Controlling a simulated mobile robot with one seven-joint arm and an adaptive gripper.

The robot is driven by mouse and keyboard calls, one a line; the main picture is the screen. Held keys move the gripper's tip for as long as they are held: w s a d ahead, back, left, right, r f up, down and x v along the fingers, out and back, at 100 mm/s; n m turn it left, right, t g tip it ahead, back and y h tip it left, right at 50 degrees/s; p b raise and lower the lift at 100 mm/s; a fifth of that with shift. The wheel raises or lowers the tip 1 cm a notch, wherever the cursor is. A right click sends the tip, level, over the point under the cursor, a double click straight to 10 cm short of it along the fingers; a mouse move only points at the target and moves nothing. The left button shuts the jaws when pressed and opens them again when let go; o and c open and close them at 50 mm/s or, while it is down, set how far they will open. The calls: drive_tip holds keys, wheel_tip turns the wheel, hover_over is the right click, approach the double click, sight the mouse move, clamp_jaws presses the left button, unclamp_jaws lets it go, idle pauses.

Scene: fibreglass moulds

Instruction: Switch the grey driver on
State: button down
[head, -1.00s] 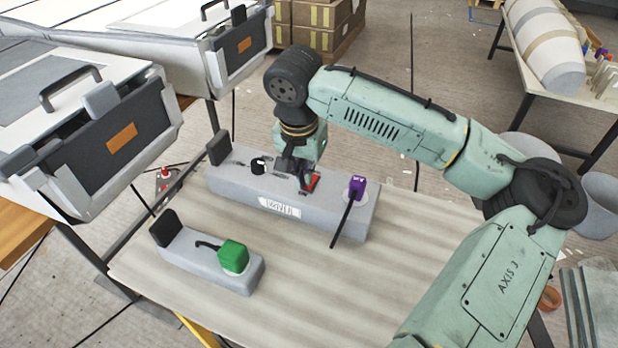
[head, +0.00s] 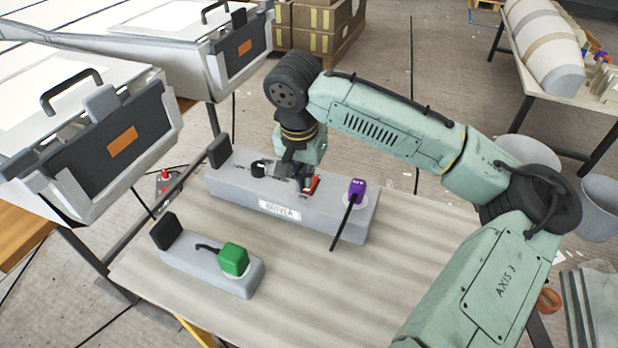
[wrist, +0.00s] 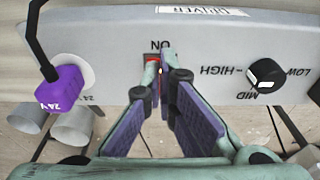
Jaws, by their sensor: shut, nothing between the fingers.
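The grey driver (head: 230,187) is a long box with a white DRIVER label, lying on the wooden table. It also fills the upper part of the wrist view (wrist: 110,50). Its red switch (head: 313,185) sits on top; in the wrist view the red switch (wrist: 152,59) shows beside the word ON, partly hidden by my fingers. My gripper (head: 303,182) is shut and empty, with its fingertips (wrist: 161,54) right at the switch. I cannot tell whether they touch it, or which way the switch is tipped.
A purple 24V plug (head: 357,189) with a black cable stands right of the switch. A black knob (wrist: 266,74) marked LOW, MID, HIGH is on the other side. A smaller grey box (head: 210,268) with a green plug (head: 233,259) sits in front. The table's front right is clear.

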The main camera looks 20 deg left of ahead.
sight(305, 193)
drive_tip(key=shift+r+p, duration=2.65)
drive_tip(key=shift+r, duration=0.5)
drive_tip(key=shift+s+f, duration=0.1)
